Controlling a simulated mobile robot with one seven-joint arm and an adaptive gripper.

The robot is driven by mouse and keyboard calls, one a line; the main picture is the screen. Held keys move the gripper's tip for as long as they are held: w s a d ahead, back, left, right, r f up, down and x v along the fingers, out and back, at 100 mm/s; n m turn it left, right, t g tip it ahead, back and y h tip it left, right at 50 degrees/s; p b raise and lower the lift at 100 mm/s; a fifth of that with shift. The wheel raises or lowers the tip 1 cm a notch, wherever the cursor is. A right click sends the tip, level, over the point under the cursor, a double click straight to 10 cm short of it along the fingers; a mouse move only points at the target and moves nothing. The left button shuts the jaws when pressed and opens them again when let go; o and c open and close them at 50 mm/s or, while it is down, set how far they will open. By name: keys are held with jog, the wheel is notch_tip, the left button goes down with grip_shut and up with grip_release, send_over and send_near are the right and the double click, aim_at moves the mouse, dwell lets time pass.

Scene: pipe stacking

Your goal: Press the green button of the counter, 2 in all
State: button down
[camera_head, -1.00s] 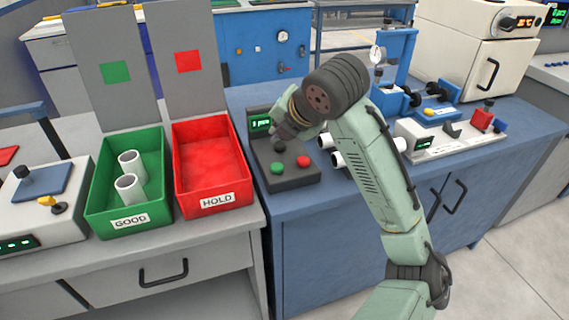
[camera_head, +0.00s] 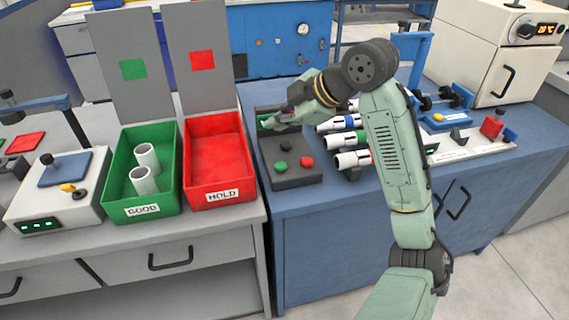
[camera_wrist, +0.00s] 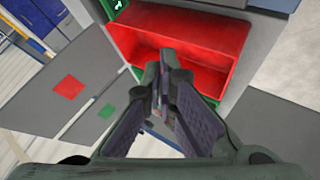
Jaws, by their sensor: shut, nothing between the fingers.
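The counter (camera_head: 290,178) is a dark box on the blue bench, right of the red bin. Its green button (camera_head: 281,167) is in plain view at the front left. A red button (camera_head: 307,161) is to its right and a black knob (camera_head: 286,146) is behind. The counter's display at the back is partly covered by my gripper, so its reading is not legible. My gripper (camera_head: 272,121) is over the back of the counter, behind the green button and apart from it. In the wrist view its fingers (camera_wrist: 161,78) are shut and empty, with the red bin beyond them.
The green GOOD bin (camera_head: 167,206) holds two white pipes (camera_head: 144,180). Several banded white pipes (camera_head: 350,160) lie just right of the counter, partly behind my arm. Grey panels (camera_head: 128,55) stand behind the bins.

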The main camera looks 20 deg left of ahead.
aim_at(279, 167)
jog(key=shift+f, duration=0.1)
notch_tip(279, 167, down, 9)
jog(key=b, duration=0.7)
jog(key=shift+r, duration=0.2)
jog(key=shift+f, duration=0.15)
dwell(0.9)
jog(key=shift+f, duration=0.3)
jog(key=shift+f+b, duration=0.45)
jog(key=shift+b, duration=0.05)
dwell(0.5)
dwell(0.3)
jog(key=shift+r+p, duration=0.75)
jog(key=shift+r, duration=0.15)
